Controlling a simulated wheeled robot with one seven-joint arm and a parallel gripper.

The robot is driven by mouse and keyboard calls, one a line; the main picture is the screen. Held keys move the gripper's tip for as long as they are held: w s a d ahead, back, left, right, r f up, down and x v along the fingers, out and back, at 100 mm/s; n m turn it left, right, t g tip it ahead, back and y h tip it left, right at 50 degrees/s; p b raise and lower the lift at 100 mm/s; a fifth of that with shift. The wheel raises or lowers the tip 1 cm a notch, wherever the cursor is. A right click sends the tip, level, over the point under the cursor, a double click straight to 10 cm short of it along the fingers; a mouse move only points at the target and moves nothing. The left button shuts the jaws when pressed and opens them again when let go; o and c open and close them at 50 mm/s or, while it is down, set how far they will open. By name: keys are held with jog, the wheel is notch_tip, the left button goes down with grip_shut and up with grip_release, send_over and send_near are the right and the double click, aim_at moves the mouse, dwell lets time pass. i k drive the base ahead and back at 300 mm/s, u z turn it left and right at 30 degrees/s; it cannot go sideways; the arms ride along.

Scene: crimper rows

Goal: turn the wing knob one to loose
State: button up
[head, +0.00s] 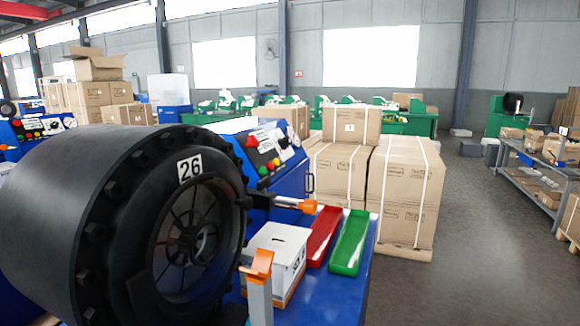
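Two orange parts could be the wing knob, and I cannot tell which. One orange piece (298,205) sits at the end of a dark rod that sticks out to the right from the blue machine. The other orange piece (258,265) has a slanted, wing-like shape and sits on top of a grey upright post (260,303) in front. I cannot read a loose or tight mark on either. No gripper that I can make out is in view, and nothing is seen touching either orange part.
A big black crimper head (95,215) marked 26 fills the left front. A white box (279,252), a red tray (321,237) and a green tray (349,243) are on the blue bench. Stacked cartons (405,190) stand behind. Open floor (470,230) lies to the right.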

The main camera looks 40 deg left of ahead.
aim_at(261, 186)
jog(key=i, duration=2.75)
jog(key=u, duration=3.55)
